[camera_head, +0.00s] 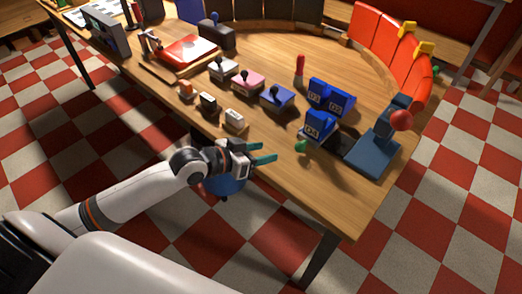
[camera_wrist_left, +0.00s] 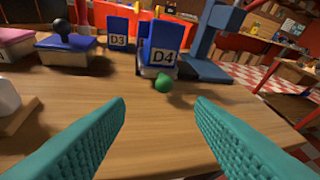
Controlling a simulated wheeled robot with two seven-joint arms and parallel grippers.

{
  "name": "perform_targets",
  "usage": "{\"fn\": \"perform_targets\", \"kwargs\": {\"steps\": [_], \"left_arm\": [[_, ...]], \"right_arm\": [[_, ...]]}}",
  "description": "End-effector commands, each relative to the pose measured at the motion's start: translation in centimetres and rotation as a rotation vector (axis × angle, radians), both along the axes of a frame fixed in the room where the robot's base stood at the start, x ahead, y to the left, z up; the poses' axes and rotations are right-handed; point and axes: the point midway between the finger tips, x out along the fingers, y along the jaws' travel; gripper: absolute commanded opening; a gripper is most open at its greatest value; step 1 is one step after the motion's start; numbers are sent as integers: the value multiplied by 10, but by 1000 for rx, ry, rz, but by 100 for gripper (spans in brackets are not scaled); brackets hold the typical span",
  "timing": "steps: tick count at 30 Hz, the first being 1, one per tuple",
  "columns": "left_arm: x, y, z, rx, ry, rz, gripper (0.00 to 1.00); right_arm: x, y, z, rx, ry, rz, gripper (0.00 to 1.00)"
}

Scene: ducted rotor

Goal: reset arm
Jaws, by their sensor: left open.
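My left gripper (camera_head: 264,154) is at the front edge of the wooden table, with its teal fingers spread apart and nothing between them. In the left wrist view its two fingers (camera_wrist_left: 160,125) frame bare table top. A blue block marked D4 (camera_head: 318,127) with a green knob (camera_head: 302,146) stands beyond the fingertips, apart from them. The D4 block (camera_wrist_left: 160,50) and the green knob (camera_wrist_left: 163,83) also show in the left wrist view. My right gripper is in neither view.
Blocks marked D3 (camera_head: 326,97) stand behind D4. Several small stamp-like items, including a pink one (camera_head: 247,83) and a blue one (camera_head: 277,97), stand left of D4. The front right table top (camera_head: 335,196) is clear.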

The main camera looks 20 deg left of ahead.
Motion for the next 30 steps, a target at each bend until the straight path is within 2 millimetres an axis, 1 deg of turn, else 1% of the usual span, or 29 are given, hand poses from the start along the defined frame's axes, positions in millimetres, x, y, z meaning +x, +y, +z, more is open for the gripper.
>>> {"fn": "perform_targets", "kwargs": {"steps": [8, 11, 14, 15, 17, 18, 21, 25, 30], "left_arm": [[-1, -1, -2, 3, 4, -1, 49], [-15, -11, -13, 31, 39, -6, 49], [-44, -27, -36, 99, 118, -4, 49], [-58, -31, -45, 138, 159, 3, 49], [-80, -33, -57, 196, 222, 22, 49], [-93, -33, -63, 231, 264, 38, 49], [-122, -28, -76, 304, 361, 78, 49], [-156, -18, -85, 373, 480, 131, 49], [-199, -4, -92, 442, 636, 201, 49]], "right_arm": [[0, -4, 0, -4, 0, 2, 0], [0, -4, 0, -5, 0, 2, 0], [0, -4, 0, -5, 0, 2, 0], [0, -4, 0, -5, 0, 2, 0], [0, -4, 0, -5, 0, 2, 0], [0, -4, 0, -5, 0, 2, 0], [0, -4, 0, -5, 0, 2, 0], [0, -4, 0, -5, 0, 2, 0], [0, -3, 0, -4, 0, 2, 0]]}}
